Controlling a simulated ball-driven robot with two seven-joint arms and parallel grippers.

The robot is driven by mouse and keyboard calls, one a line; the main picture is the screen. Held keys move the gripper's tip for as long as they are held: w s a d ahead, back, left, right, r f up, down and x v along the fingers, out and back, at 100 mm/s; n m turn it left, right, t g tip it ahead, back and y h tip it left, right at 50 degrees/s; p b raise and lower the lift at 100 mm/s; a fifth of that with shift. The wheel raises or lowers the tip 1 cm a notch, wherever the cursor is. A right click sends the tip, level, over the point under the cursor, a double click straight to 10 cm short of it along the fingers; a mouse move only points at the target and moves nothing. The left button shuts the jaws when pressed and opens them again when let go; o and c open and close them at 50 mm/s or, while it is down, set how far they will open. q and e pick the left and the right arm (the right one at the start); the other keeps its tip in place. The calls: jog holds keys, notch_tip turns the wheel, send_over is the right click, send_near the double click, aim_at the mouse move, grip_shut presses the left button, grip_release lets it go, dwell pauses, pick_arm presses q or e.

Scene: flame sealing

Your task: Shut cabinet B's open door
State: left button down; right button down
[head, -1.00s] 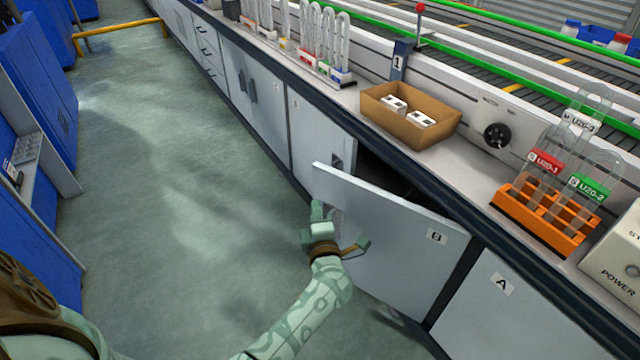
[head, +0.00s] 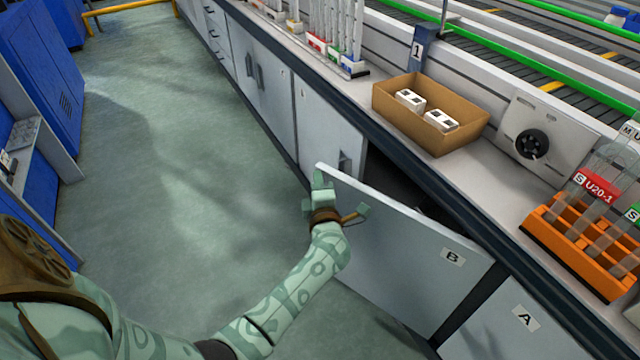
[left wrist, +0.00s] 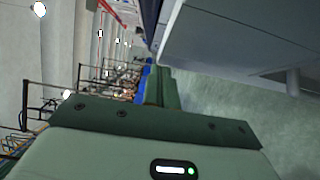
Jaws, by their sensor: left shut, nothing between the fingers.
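Cabinet B's door (head: 400,240) is a pale grey panel with a "B" label. It stands partly open, its free edge out over the floor and a dark gap behind it. My left gripper (head: 320,182) is shut and empty, on the door's outer side near its free upper corner. I cannot tell whether it touches the door. In the left wrist view the shut green fingers (left wrist: 155,88) show beside a grey panel (left wrist: 230,40), likely the door, with a handle-like post. The gripper and arm hide part of the door's free side. My right gripper is not in view.
The counter above bears a cardboard box (head: 430,125) with white items and an orange tube rack (head: 575,255). Blue cabinets (head: 40,100) line the left. The floor (head: 180,150) between is clear.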

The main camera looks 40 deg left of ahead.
aim_at(334, 170)
pick_arm(q)
jog(key=shift+w, duration=0.25)
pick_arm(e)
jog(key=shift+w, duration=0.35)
pick_arm(q)
jog(key=shift+r, duration=0.1)
